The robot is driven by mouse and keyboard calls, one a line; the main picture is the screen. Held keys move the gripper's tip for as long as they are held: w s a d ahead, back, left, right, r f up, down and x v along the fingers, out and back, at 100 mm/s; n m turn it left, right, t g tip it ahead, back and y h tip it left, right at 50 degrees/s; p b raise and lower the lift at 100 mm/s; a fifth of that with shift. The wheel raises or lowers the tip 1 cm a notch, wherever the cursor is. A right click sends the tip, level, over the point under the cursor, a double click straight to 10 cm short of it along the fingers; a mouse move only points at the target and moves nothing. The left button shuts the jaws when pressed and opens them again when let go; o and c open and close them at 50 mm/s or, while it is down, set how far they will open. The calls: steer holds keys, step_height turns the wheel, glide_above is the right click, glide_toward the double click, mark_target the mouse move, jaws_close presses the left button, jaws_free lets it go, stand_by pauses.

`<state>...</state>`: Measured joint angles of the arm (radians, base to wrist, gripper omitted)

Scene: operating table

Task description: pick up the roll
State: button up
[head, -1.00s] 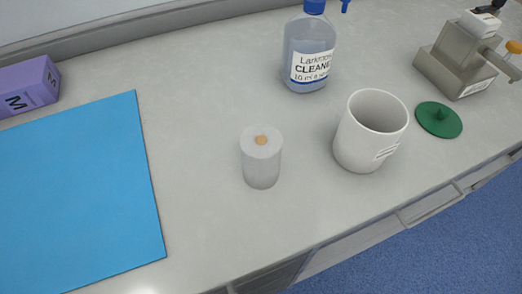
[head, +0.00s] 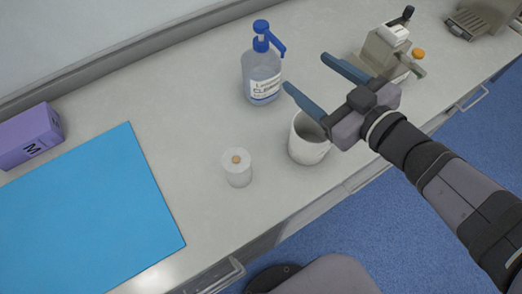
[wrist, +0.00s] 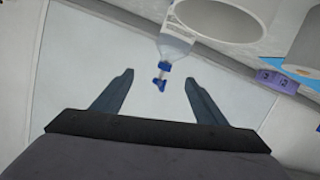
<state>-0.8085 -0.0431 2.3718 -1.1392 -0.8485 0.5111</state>
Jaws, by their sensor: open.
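The roll (head: 238,174) is a small white cylinder with a tan core, standing upright on the grey counter left of the mug in the head view. In the wrist view the roll (wrist: 304,42) is cut off at the right edge. My gripper (head: 304,72) is open and empty, up and to the right of the roll in the head view, over the area beside the mug. Its two blue-grey fingers also show in the wrist view (wrist: 158,77), pointing towards the pump bottle, with nothing between them.
A white mug (head: 305,148) stands right of the roll, partly behind my gripper. A pump bottle (head: 262,80) stands behind both. A blue mat (head: 90,210) and a purple box (head: 28,137) lie left. A grey device (head: 385,52) stands far right. The counter left of the roll is clear.

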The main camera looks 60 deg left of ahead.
mark_target(250, 167)
steer(key=s+d+f+n+g+h, duration=0.1)
steer(key=s+f+n+g, duration=0.1)
steer(key=s, duration=0.4)
steer(key=s+d+f+n+g+h, duration=0.1)
steer(key=s+f+n+g, duration=0.1)
steer(key=s+g, duration=0.2)
steer(key=s+d+f+n+g+h, duration=0.1)
steer(key=s+f+g, duration=0.1)
steer(key=s, duration=0.5)
steer(key=shift+s+f+n+g+h, duration=0.3)
steer(key=shift+s+n+g, duration=0.1)
steer(key=shift+g, duration=0.1)
steer(key=f, duration=0.1)
steer(key=d+f+h, duration=0.1)
steer(key=f, duration=0.1)
steer(key=shift+d+f+m+t, duration=0.1)
steer(key=shift+f+m+t, duration=0.05)
steer(key=shift+m+t, duration=0.15)
steer(key=shift+w+d+f, duration=0.1)
steer(key=shift+d+f, duration=0.05)
steer(key=shift+f, duration=0.45)
steer(key=shift+x, duration=3.65)
steer(key=shift+w+f, duration=0.1)
steer(key=c, duration=1.1)
steer(key=shift+c, duration=0.2)
